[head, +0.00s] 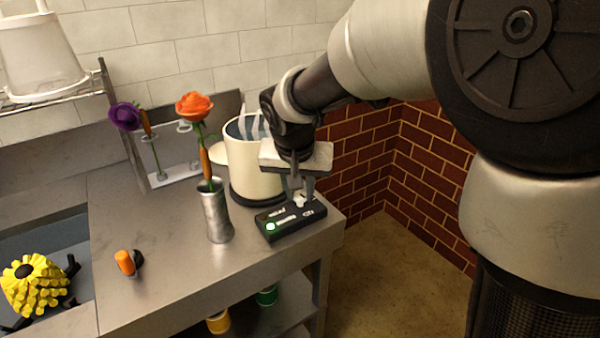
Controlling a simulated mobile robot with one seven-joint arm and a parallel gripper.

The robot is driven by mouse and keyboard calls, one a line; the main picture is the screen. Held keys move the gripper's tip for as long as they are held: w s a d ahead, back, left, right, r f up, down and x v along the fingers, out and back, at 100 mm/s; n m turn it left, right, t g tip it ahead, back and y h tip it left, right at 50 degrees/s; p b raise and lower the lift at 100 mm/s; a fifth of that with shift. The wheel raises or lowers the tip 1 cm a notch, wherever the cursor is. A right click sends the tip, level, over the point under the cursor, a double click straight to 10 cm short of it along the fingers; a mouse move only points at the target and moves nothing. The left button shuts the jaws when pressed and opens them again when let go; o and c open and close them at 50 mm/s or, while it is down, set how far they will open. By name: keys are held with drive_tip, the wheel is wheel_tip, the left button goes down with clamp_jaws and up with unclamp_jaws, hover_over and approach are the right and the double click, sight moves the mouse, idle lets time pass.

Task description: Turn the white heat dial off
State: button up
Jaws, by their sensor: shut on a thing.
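A black control box (291,220) with white lettering and a lit green light (271,227) sits near the right end of the metal counter. The white heat dial (299,197) stands on the box. My gripper (299,193) points down over the box and is shut on the white dial. The fingers partly cover the dial, so its exact setting cannot be told. A cream pot (246,170) on a dark base stands just behind the box, with steam-like wisps at its top.
A metal vase (217,222) with an orange flower (194,106) stands close left of the box. An orange-and-black object (128,262) lies on the counter (180,270). A rack holds a purple flower (125,117). A yellow flower (35,285) is in the sink area. The counter ends right of the box.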

drive_tip(key=n+p, duration=0.2)
drive_tip(key=n+y, duration=0.1)
drive_tip(key=shift+d+r+p, duration=0.25)
drive_tip(key=shift+r+p, duration=0.05)
drive_tip(key=shift+p, duration=0.1)
drive_tip(key=n+y+p, duration=0.1)
drive_tip(key=n+p, duration=0.2)
drive_tip(key=n, duration=0.1)
drive_tip(key=shift+w+d+f+n+g+y+p, duration=0.1)
drive_tip(key=shift+d+n+g+y+p, duration=0.1)
drive_tip(key=shift+n+g+y+p, duration=0.15)
drive_tip(key=n+y+p, duration=0.1)
drive_tip(key=n, duration=0.1)
drive_tip(key=n+g, duration=0.1)
drive_tip(key=n, duration=0.1)
drive_tip(key=shift+w+d+f+y+p, duration=0.1)
drive_tip(key=shift+w+y+p, duration=0.1)
drive_tip(key=shift+y+p, duration=0.2)
drive_tip(key=shift+w+n+g+y+p, duration=0.15)
drive_tip(key=shift+n+g+p, duration=0.35)
drive_tip(key=shift+n, duration=0.9)
drive_tip(key=shift+n+g+y+p, duration=0.1)
drive_tip(key=shift+n+g+p, duration=0.35)
drive_tip(key=shift+n, duration=0.9)
drive_tip(key=shift+f, duration=0.1)
drive_tip(key=o, duration=1)
drive_tip(key=shift+o, duration=0.2)
